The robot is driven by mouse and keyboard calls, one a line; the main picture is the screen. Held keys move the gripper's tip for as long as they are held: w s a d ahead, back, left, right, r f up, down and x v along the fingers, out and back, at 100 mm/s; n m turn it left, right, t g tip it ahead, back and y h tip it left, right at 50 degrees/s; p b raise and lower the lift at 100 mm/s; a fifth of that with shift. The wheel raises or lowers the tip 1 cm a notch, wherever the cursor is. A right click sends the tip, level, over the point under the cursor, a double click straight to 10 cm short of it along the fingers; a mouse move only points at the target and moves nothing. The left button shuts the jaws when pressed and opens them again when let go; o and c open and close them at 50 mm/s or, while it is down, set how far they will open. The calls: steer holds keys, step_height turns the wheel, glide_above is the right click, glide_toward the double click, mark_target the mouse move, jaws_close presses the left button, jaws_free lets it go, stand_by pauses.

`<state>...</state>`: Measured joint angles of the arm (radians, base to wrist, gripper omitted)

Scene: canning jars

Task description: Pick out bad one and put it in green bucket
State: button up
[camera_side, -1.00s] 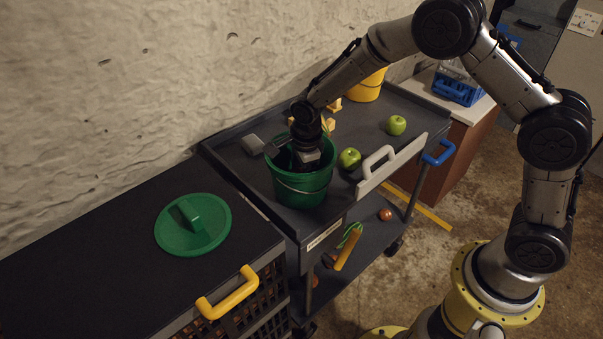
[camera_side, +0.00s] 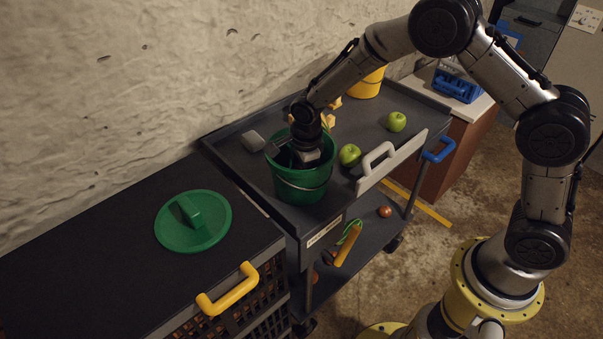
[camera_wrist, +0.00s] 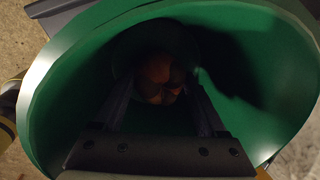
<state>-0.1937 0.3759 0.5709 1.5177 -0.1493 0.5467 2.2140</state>
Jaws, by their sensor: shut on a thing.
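The green bucket (camera_side: 303,185) stands on the near end of the dark cart top. My gripper (camera_side: 306,155) reaches down into it from above, and the rim hides its fingertips in the side view. The wrist view looks into the bucket (camera_wrist: 70,70), where my fingers (camera_wrist: 165,100) are shut on a dark orange-brown fruit (camera_wrist: 156,73). The fruit is in shadow, and I cannot tell whether it touches the bottom. Two green apples, one (camera_side: 349,155) right of the bucket and one (camera_side: 396,122) farther back, sit on the cart.
A grey block (camera_side: 253,141) lies left of the bucket. Yellow pieces (camera_side: 328,121) and a yellow bucket (camera_side: 368,84) are behind it. A green lid (camera_side: 193,223) lies on the black surface at left. A reddish-brown round thing (camera_side: 385,212) is on the lower shelf.

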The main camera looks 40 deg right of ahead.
steer(key=o, duration=0.8)
steer(key=shift+c, duration=0.2)
